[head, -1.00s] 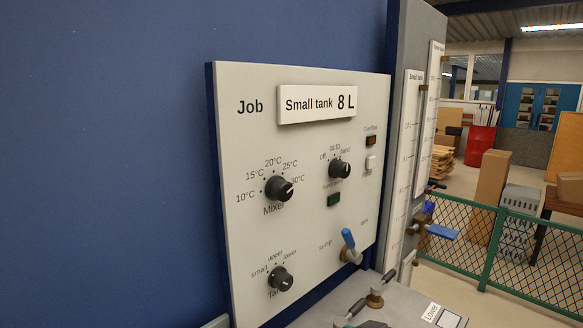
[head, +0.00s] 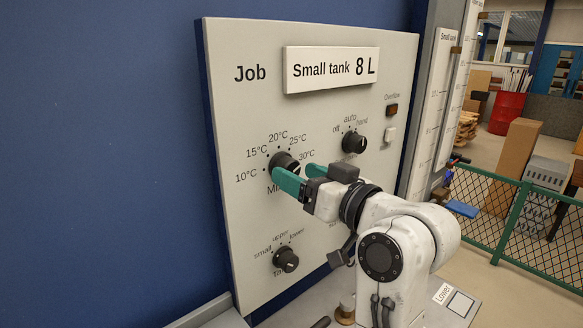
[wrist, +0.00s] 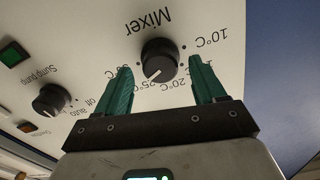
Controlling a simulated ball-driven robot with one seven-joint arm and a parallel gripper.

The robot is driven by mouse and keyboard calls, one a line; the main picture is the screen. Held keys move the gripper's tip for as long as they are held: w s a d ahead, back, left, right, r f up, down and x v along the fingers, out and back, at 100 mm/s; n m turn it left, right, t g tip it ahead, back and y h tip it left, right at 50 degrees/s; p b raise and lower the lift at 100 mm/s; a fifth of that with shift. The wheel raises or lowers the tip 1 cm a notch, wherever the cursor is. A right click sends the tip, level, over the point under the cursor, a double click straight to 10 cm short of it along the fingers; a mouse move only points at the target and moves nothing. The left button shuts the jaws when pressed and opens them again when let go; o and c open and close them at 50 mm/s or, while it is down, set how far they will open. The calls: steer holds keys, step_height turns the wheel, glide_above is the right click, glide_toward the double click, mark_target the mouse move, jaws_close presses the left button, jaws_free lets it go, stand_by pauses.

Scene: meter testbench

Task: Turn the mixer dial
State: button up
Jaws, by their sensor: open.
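The mixer dial (head: 284,162) is a round black knob on the grey upright panel, ringed by marks from 10°C to 30°C. It also shows in the wrist view (wrist: 159,58), upside down, with its white pointer mark towards the 25°C label. My gripper (head: 293,170) has green fingers and is open at the dial. In the wrist view my gripper (wrist: 160,66) has one fingertip on each side of the dial, with visible gaps. I cannot tell how far the tips are from the panel face. The finger partly hides the 30°C label and covers the 15°C one.
The sump pump dial (head: 354,142) is up and right, the tank dial (head: 286,259) below. A job sign (head: 331,69) reads Small tank 8 L. An orange overflow lamp (head: 392,110) sits at the right. A green fence (head: 500,200) stands beyond the panel.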

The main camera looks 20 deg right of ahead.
steer(key=shift+x, duration=1.5)
steer(key=c, duration=1.1)
